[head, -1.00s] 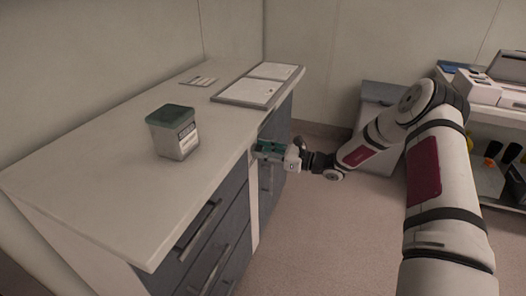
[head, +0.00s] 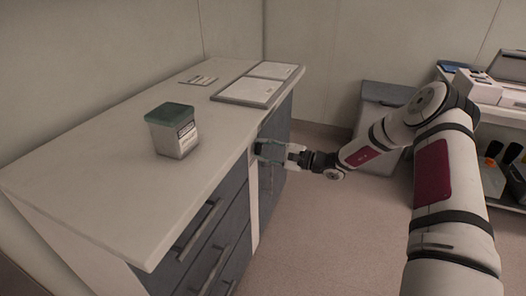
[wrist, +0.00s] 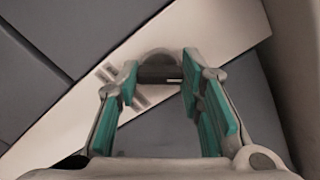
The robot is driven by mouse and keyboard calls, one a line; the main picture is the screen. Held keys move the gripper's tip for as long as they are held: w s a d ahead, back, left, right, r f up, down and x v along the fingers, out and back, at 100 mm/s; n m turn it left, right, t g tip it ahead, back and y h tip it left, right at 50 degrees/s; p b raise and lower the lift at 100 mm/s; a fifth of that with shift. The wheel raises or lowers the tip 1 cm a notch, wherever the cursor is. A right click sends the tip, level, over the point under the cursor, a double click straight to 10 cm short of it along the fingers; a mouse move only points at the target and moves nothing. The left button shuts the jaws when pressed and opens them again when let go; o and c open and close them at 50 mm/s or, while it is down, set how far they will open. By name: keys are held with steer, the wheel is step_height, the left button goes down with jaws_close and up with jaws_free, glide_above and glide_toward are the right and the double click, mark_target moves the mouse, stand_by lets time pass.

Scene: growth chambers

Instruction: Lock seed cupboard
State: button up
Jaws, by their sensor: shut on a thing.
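The seed cupboard looks to be the blue-grey door (head: 285,122) under the far end of the long counter, beyond the drawers. It looks closed, but my gripper hides part of it. My gripper (head: 260,150) is at the cupboard front, just below the counter edge, level and pointing left. In the wrist view my gripper (wrist: 160,78) has its two teal-padded fingers shut on a small grey rounded piece (wrist: 160,57) at the pale strip. Whether it is a key or a lock knob I cannot tell.
A green-lidded container (head: 173,131), a framed board (head: 258,86) and a small card (head: 203,80) lie on the counter (head: 90,185). Drawer handles (head: 200,229) stick out nearer me. A grey bin (head: 382,120) and a loaded bench stand right. The floor between is clear.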

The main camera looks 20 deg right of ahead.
steer(key=shift+f+n+b, duration=0.1)
steer(key=shift+n+b, duration=0.75)
steer(key=shift+n, duration=2.75)
steer(key=o, duration=1.2)
steer(key=shift+c, duration=0.2)
steer(key=shift+d, duration=0.1)
steer(key=v, duration=1.2)
